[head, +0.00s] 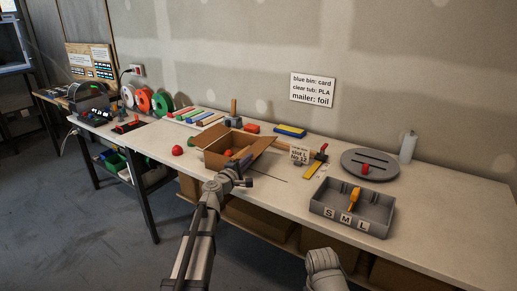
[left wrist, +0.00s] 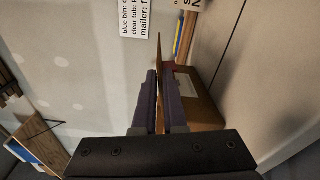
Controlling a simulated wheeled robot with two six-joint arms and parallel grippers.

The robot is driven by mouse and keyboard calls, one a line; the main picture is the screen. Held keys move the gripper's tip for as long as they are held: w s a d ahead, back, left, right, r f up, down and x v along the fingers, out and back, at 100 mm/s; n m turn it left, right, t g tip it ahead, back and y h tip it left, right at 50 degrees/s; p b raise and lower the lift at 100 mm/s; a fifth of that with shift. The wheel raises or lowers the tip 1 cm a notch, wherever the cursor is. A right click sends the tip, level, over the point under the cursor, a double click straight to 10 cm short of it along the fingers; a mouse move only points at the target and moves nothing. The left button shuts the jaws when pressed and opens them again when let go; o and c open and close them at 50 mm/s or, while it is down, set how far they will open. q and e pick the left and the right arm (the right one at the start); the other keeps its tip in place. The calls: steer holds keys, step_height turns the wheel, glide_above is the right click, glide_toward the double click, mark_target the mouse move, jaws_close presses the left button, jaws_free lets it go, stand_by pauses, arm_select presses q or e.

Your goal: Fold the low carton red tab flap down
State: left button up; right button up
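One flap (head: 259,139) leans up to the right. My left gripper (head: 247,183) is just in front of the carton, near its front right corner. In the left wrist view its two dark fingers (left wrist: 161,78) point at the carton (left wrist: 205,105), and a brown flap (left wrist: 158,55) shows nearly edge-on in the narrow gap between them. I cannot tell whether they touch or grip it. A small dark red patch shows beside the fingertips, possibly the tab.
A grey tray (head: 322,209) marked S, M, L holds an orange-handled tool. A round grey turntable (head: 385,162) carries a red item. A red ball (head: 177,150) lies left of the carton. Bare bench lies in front of the sign.

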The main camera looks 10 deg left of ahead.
arm_select(q)
steer(key=shift+o, duration=0.6)
steer(key=shift+s, duration=0.1)
steer(key=shift+v, duration=1.95)
steer(key=shift+o, duration=0.2)
steer(key=o, duration=0.5)
